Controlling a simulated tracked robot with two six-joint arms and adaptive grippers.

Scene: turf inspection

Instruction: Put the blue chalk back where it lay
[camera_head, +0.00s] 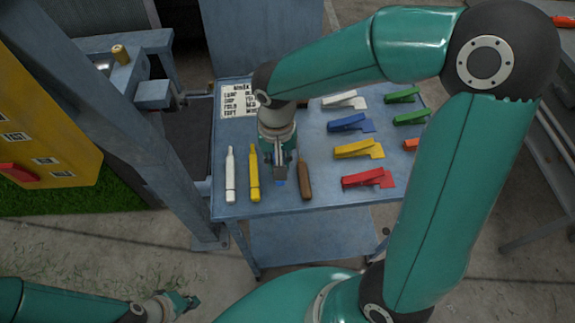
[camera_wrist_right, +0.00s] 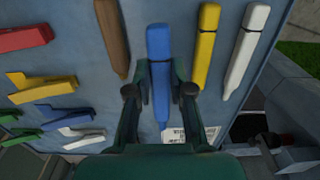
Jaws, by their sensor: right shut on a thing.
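My right gripper (camera_head: 279,178) is over the table, between the yellow and brown chalks, and is shut on the blue chalk. In the head view only a small blue end of the blue chalk (camera_head: 281,183) shows; the gripper hides the rest. In the right wrist view the blue chalk (camera_wrist_right: 158,50) lies lengthwise between the fingers (camera_wrist_right: 160,75), roughly parallel to the yellow chalk. I cannot tell whether it touches the table. My left gripper (camera_head: 187,302) is at the bottom left, away from the table; its fingers are too small to read.
On the blue-grey table (camera_head: 270,205) lie a white chalk (camera_head: 230,175), a yellow chalk (camera_head: 254,173) and a brown one (camera_head: 305,180). Several coloured clips, such as a red one (camera_head: 367,179), lie to the right. A printed sheet (camera_head: 236,101) lies at the back left.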

